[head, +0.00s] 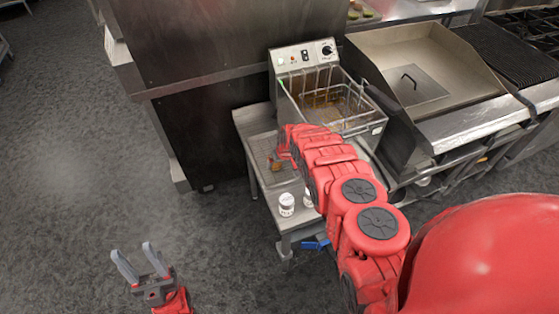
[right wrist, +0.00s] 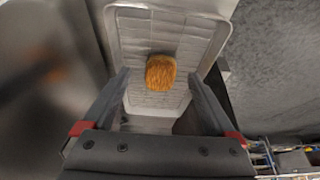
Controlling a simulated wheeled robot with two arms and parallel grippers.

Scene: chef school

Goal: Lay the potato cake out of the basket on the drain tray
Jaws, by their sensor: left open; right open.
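The potato cake (right wrist: 161,73), golden brown, lies on the pale drain tray (right wrist: 135,52) in the right wrist view. In the head view the cake (head: 276,164) is a small brown patch on the drain tray (head: 261,143), beside my right gripper. My right gripper (right wrist: 159,75) is open above the tray, its fingers apart on either side of the cake with nothing held. My right forearm hides part of the tray in the head view. The wire fryer basket (head: 338,108) sits in the fryer (head: 371,131). My left gripper (head: 140,264) is open and empty over the floor.
A white-lidded jar (head: 286,204) stands on the steel side table (head: 290,224), with another partly hidden beside it. A griddle (head: 445,77) stands right of the fryer. A tall steel cabinet (head: 200,130) stands left of the table. The floor at left is clear.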

